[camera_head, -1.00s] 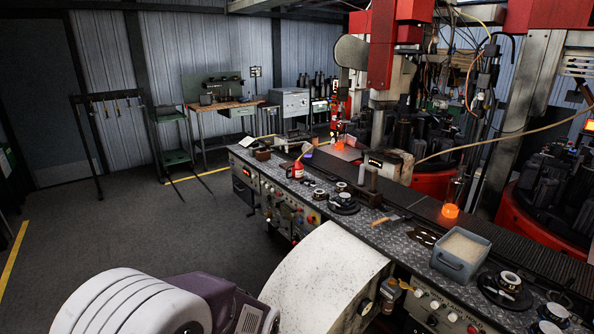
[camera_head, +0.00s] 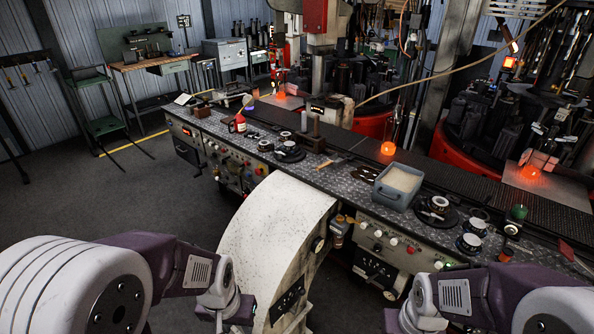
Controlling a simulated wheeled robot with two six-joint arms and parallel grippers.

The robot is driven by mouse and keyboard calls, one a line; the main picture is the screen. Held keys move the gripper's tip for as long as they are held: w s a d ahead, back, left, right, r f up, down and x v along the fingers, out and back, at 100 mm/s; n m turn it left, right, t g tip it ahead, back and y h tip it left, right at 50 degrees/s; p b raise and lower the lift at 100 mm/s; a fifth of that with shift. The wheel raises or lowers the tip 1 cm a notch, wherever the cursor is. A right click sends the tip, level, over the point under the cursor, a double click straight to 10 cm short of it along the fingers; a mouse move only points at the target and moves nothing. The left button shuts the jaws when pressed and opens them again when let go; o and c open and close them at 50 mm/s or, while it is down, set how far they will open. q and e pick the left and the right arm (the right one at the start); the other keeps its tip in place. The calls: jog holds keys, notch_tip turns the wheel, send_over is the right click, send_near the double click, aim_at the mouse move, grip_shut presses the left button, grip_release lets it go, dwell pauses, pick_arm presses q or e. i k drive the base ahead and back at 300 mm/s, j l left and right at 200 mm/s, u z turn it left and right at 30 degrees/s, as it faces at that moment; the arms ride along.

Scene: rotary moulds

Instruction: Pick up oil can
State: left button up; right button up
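The oil can (camera_head: 240,123) looks like the small red can with a pale spout, upright on the far left part of the metal workbench (camera_head: 225,128). My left arm comes in from the lower left. Only a dark part of my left gripper (camera_head: 236,312) shows at the bottom edge, well short of the oil can and lower than the bench top; its fingers cannot be made out. My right arm shows at the lower right, and its gripper is out of the picture. Nothing is seen touching the oil can.
A large pale curved guard (camera_head: 272,222) stands in front of the bench between my arms. A grey bin (camera_head: 398,186) and dark round mould parts (camera_head: 289,153) are on the bench. Glowing orange pieces (camera_head: 388,148) lie behind. Open floor is at the left.

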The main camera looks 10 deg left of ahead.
aim_at(239, 121)
jog(key=j+u, duration=0.65)
jog(key=u, duration=0.15)
jog(key=j+u, duration=0.4)
jog(key=i+j+u, duration=0.1)
jog(key=u, duration=0.3)
jog(key=i+j+u, duration=0.15)
jog(key=i, duration=0.2)
jog(key=i+j+u, duration=0.3)
jog(key=i, duration=0.45)
jog(key=i+l+z, duration=0.15)
jog(key=i+z, duration=0.75)
jog(key=i+j+z, duration=0.2)
jog(key=i+z, duration=0.3)
jog(key=i+j+z, duration=0.3)
jog(key=z, duration=0.15)
jog(key=i+l+z, duration=0.25)
jog(key=i, duration=0.15)
jog(key=i+l+z, duration=0.3)
jog(key=i, duration=0.15)
jog(key=i+z, duration=0.25)
jog(key=i, duration=0.75)
